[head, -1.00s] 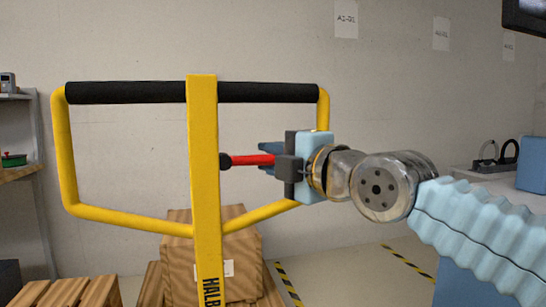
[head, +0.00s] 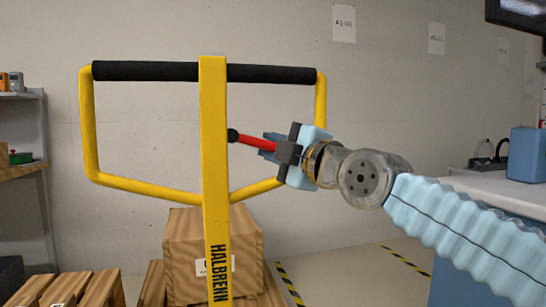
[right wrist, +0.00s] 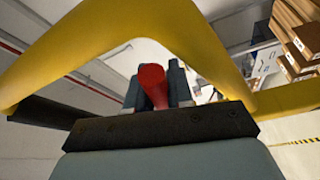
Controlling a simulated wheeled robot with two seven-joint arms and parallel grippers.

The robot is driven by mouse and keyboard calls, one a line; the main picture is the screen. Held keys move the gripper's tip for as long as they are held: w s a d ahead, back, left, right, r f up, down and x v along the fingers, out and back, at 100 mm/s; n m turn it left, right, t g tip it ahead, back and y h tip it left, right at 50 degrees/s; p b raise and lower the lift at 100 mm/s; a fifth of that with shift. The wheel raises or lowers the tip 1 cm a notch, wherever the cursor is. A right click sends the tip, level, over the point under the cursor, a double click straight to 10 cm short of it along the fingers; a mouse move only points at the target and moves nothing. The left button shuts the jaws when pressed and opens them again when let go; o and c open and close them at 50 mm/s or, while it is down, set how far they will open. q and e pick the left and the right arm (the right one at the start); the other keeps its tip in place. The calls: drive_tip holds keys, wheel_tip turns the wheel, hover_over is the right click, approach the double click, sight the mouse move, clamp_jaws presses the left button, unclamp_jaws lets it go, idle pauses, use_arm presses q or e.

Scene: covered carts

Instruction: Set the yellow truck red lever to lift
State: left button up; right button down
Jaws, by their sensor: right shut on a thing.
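The yellow truck handle (head: 214,180) stands upright in the head view, with a black grip bar (head: 150,71) across its top. The red lever (head: 259,143) sticks out to the right from a black pivot on the handle's post and slants slightly down toward its outer end. My right gripper (head: 277,147) is shut on the lever's outer end, coming from the right and tilted. In the right wrist view the red lever (right wrist: 153,86) sits between the two fingers. My left gripper is not in view.
Wooden crates (head: 212,250) stand behind the post. A shelf (head: 22,150) is at the far left. A counter (head: 490,190) with a blue box (head: 526,155) is at the right. The yellow frame (right wrist: 130,45) passes close around my right gripper.

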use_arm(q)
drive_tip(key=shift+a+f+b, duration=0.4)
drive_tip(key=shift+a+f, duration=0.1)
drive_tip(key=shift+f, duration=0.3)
use_arm(e)
drive_tip(key=shift+s+a+f+m+t, duration=0.1)
drive_tip(key=shift+a+f+m+t, duration=0.15)
drive_tip(key=shift+f+m, duration=0.35)
drive_tip(key=shift+r, duration=0.15)
drive_tip(key=c, duration=1.1)
unclamp_jaws()
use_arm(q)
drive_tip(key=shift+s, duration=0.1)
